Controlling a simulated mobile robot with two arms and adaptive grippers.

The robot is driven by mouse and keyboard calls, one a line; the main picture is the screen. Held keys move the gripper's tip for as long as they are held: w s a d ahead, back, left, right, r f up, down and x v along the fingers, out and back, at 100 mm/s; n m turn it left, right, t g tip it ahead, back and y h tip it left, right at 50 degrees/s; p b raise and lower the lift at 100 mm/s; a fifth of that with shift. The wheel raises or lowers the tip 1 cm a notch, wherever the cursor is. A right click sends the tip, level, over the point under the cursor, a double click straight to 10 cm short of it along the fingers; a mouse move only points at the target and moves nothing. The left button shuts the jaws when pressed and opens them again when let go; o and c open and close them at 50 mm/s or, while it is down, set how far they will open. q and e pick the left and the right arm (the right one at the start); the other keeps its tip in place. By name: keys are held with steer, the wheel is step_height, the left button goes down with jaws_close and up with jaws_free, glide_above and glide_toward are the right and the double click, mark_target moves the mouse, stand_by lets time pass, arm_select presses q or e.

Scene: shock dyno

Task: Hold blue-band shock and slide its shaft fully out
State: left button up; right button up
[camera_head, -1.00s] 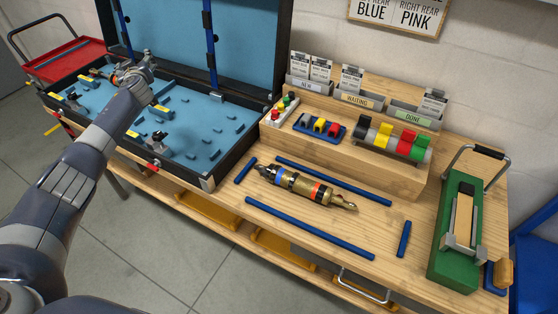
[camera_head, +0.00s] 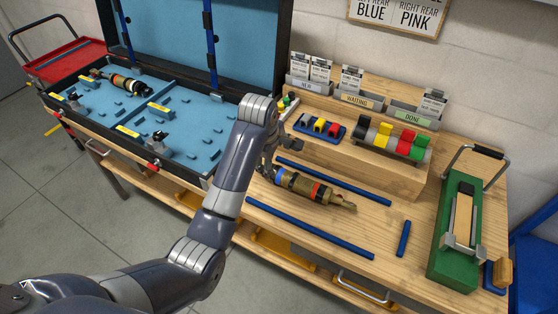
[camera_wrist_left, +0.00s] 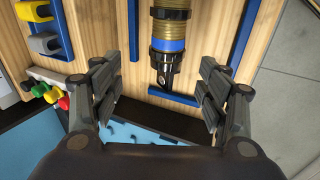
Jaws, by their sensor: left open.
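The blue-band shock (camera_head: 300,185) lies on the wooden bench between blue strips. It has a gold body, a blue band (camera_wrist_left: 168,45) near its left end, an orange-red band, and a pointed gold right end. My left gripper (camera_head: 277,157) is open and empty, close above the shock's blue-band end. In the left wrist view the shock (camera_wrist_left: 170,28) sits upright in the picture, with its dark end fitting between and just beyond the open fingers (camera_wrist_left: 158,100). The fingers appear apart from it. My right gripper is in neither view.
Another shock (camera_head: 120,81) lies in the open blue case (camera_head: 190,115) at left. Blue strips (camera_head: 310,227) frame the bench shock. A wooden riser (camera_head: 400,178) with coloured collars stands behind. A green press-like fixture (camera_head: 458,235) stands at right.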

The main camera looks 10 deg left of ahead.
mark_target(284, 175)
arm_select(q)
steer(key=shift+g+h, duration=0.3)
steer(key=x, duration=0.4)
steer(key=d+x, duration=0.1)
steer(key=x, duration=0.2)
steer(key=s+x, duration=0.1)
steer(key=x, duration=0.3)
steer(key=shift+d+f, duration=0.4)
jaws_close()
jaws_free()
